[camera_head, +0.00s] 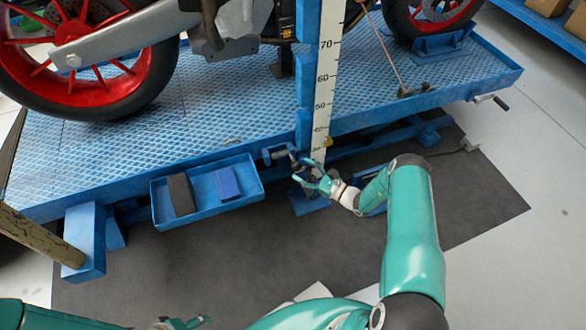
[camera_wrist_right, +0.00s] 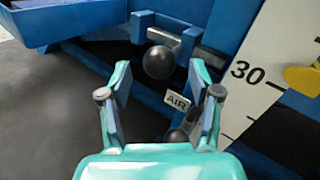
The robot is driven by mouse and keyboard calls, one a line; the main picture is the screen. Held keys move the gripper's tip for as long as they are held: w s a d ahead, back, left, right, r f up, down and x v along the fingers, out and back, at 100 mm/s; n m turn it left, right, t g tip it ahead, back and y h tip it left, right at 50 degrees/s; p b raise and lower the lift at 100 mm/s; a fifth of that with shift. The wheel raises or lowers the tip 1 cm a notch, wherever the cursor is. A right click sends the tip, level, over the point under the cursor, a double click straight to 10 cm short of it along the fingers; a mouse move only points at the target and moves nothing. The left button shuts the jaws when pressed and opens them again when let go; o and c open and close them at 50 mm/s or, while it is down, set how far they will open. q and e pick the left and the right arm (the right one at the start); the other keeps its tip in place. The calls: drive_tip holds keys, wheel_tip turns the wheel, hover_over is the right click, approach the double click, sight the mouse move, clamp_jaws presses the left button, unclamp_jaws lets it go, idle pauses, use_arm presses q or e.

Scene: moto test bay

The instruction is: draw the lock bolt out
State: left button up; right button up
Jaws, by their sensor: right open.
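The lock bolt shows in the right wrist view as a dark ball knob (camera_wrist_right: 159,62) on a grey bar in a blue bracket under the lift's edge. In the head view the bolt (camera_head: 279,153) sits beside the foot of the white scale, partly hard to make out. My right gripper (camera_head: 303,172) is just in front of it. In the wrist view my right gripper (camera_wrist_right: 161,80) is open, its two fingers pointing at the knob, with nothing held between them. My left gripper (camera_head: 184,323) shows only partly at the bottom edge, and its fingers are unclear.
A blue tray (camera_head: 206,194) with a dark block and a blue block hangs left of the bolt. The numbered scale (camera_head: 325,85) stands at the right. An "AIR" label (camera_wrist_right: 177,101) and a second dark knob (camera_wrist_right: 176,138) lie below the bolt. The dark mat (camera_head: 210,265) in front is mostly clear.

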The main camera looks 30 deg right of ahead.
sight(295, 166)
drive_tip(key=shift+b+x, duration=0.3)
drive_tip(key=shift+x, duration=1.6)
drive_tip(key=shift+a, duration=0.1)
clamp_jaws()
